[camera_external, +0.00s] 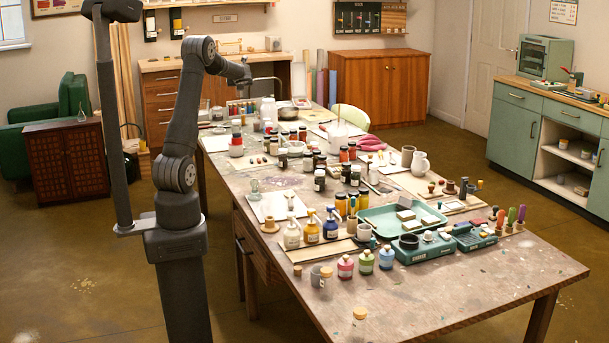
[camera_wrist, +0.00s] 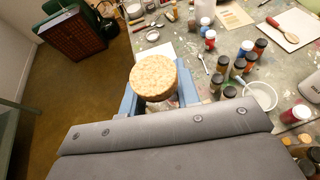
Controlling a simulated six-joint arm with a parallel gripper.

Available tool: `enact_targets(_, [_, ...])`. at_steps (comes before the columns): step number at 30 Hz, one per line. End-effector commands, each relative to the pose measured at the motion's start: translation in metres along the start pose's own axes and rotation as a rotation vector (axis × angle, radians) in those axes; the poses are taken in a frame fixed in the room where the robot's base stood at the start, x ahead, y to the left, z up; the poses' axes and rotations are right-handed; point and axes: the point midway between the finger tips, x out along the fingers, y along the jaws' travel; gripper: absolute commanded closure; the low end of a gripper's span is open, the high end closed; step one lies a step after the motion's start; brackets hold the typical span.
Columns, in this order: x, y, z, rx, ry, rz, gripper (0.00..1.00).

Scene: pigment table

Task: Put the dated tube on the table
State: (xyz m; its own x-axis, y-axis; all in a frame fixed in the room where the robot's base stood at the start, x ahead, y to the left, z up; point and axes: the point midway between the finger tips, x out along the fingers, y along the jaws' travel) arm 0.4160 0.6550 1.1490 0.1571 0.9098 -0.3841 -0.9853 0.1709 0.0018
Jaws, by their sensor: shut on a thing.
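My gripper (camera_wrist: 157,98) has blue jaws and is shut on a cork-topped container. Its round, speckled cork top (camera_wrist: 154,76) faces the wrist camera, and a little of its clear or pale body shows below the cork between the jaws. Its label is hidden, so I cannot tell whether it bears a date. In the external view, my arm reaches over the far left part of the table, its end near the back edge; the jaws there are too small to make out. The paint-stained table (camera_external: 440,303) has its free surface at the near end.
Several jars and bottles crowd the table's middle. A green tray (camera_external: 375,222), pump bottles (camera_external: 311,230) and small coloured bottles (camera_external: 345,266) stand nearer. The near right corner is bare.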

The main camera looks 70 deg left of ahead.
Motion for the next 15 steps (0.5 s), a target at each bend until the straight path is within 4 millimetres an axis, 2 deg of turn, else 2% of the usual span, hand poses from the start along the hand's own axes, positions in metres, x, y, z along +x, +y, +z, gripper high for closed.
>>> enact_targets(5, [0.009,0.017,0.003,-0.019,0.0,0.04,0.96])
enact_targets(15, [0.02,0.015,-0.025,-0.016,0.002,0.038,0.96])
